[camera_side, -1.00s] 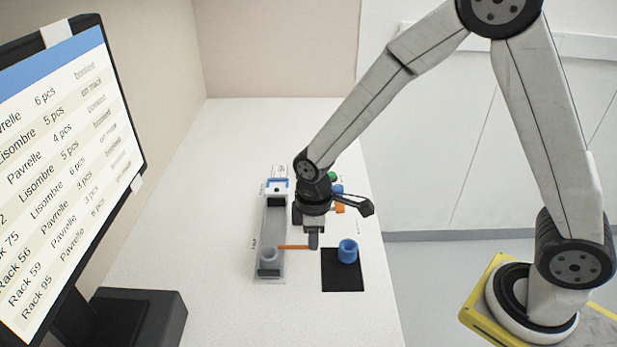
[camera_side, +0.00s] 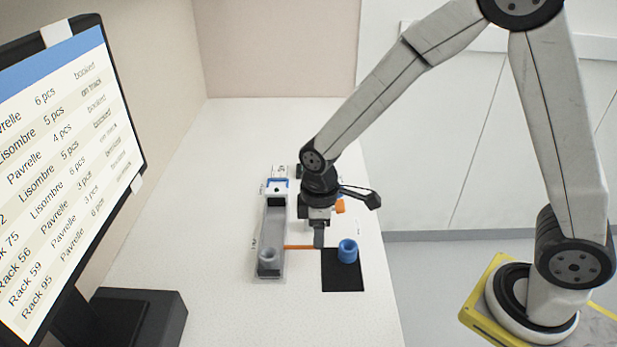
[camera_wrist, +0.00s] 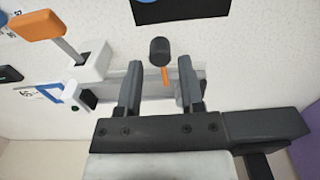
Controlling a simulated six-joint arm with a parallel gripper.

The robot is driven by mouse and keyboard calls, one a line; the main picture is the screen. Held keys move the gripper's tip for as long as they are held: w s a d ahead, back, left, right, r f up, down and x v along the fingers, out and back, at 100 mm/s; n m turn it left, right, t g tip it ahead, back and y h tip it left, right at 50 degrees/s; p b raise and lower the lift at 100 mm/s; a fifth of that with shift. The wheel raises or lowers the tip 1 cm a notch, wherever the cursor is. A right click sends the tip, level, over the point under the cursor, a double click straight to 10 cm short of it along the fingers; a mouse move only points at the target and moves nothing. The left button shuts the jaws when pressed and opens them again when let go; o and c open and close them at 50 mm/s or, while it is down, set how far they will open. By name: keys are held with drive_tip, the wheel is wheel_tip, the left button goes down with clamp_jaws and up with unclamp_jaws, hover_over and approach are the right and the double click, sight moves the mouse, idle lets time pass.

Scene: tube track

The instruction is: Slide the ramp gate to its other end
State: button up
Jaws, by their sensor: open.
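An orange rod (camera_side: 299,247) runs out sideways from the right wall of the grey track (camera_side: 272,222), near its front end. It looks like the ramp gate. In the wrist view the rod (camera_wrist: 165,75) ends in a dark knob (camera_wrist: 159,50). My gripper (camera_side: 319,240) is at the rod's outer end, right of the track. In the wrist view my gripper (camera_wrist: 158,88) has its two fingers apart, with the rod between them in the picture and a gap on both sides. Whether the fingers reach down to the knob's height is unclear.
A blue cup (camera_side: 347,250) stands on a black mat (camera_side: 343,282), close right of my gripper. An orange handle (camera_wrist: 38,27) on a white block (camera_wrist: 87,72) lies behind. A monitor (camera_side: 60,160) stands left.

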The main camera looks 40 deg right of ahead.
drive_tip(key=shift+r, duration=1.65)
